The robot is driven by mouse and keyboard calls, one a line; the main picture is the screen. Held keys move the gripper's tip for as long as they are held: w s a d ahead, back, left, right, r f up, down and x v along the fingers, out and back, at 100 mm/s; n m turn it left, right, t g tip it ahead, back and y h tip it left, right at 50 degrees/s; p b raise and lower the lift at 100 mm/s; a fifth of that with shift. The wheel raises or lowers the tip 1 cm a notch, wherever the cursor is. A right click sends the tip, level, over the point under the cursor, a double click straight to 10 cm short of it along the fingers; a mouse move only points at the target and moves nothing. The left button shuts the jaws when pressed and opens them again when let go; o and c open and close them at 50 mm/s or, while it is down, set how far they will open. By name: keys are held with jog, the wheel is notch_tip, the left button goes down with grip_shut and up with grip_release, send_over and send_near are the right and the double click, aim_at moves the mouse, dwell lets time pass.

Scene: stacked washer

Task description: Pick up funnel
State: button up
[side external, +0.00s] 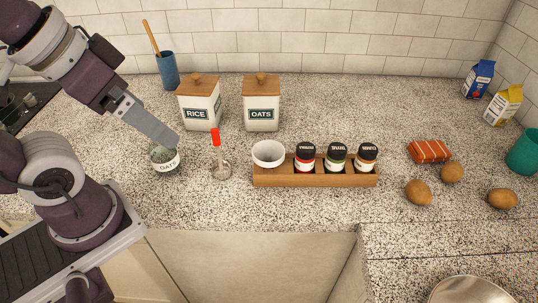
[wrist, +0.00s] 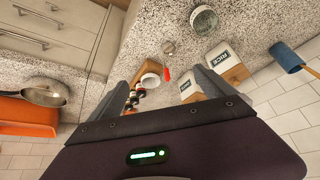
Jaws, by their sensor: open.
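A white round piece with a wide open mouth, which looks like the funnel (side external: 268,153), sits at the left end of the wooden spice rack (side external: 316,181). Its lower part is hidden. It also shows small in the wrist view (wrist: 150,80), between my fingers but well beyond them. In the wrist view both fingers of my gripper (wrist: 159,77) are spread wide.
Several dark-lidded spice jars (side external: 337,158) fill the rack. RICE (side external: 201,114) and OATS (side external: 262,114) canisters stand behind. Counter in front of the rack is clear.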

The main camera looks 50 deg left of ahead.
jog(key=shift+c, duration=0.6)
jog(key=n+g, duration=0.6)
jog(key=n, duration=1.6)
send_over(268, 150)
notch_tip(268, 150, down, 11)
jog(key=shift+s+r, duration=0.15)
notch_tip(268, 150, down, 7)
jog(key=c, duration=1)
